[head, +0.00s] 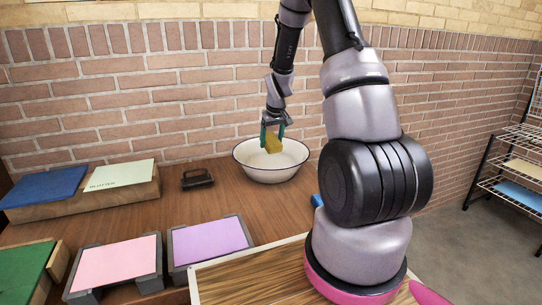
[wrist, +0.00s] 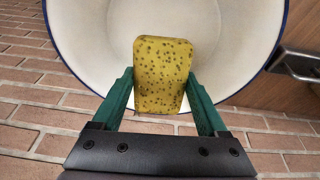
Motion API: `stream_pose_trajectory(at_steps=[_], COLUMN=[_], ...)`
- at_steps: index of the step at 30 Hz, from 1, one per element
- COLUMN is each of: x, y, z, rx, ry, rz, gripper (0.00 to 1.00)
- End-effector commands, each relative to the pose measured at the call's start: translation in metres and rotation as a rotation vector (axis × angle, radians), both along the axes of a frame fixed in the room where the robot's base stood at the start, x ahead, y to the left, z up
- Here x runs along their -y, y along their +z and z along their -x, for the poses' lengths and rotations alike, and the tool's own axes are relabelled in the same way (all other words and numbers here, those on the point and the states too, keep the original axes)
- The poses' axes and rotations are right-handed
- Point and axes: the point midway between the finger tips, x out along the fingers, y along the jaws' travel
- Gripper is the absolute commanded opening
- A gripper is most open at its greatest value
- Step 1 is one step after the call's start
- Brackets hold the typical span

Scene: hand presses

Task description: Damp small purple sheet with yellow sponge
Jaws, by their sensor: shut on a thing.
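The yellow sponge (wrist: 162,75) has dark specks and is held between the green fingers of my gripper (wrist: 160,100). In the head view the sponge (head: 273,142) is over the white basin (head: 268,177), which has a dark blue rim. My gripper (head: 272,136) is shut on the sponge above the basin's opening. I cannot tell whether the sponge touches the basin's inside. The small purple sheet (head: 209,240) lies flat on a grey-framed bed at the front middle of the table, apart from the gripper.
A pink sheet (head: 117,262) lies on a similar frame to the left. A black-handled object (head: 198,178) sits left of the basin. Blue (head: 42,186) and pale green (head: 119,175) sheets lie on a wooden block. A brick wall stands close behind.

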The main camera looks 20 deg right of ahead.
Motion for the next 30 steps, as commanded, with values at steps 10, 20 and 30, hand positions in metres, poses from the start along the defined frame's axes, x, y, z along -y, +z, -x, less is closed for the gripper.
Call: stream_pose_trajectory(at_steps=[10, 20, 30], x=[0.000, 0.000, 0.000], y=[0.029, 0.039, 0.038], z=[0.000, 0.000, 0.000], rx=[0.002, 0.000, 0.000], ry=[0.000, 0.000, 0.000], rz=[0.000, 0.000, 0.000], gripper=[0.31, 0.31, 0.31])
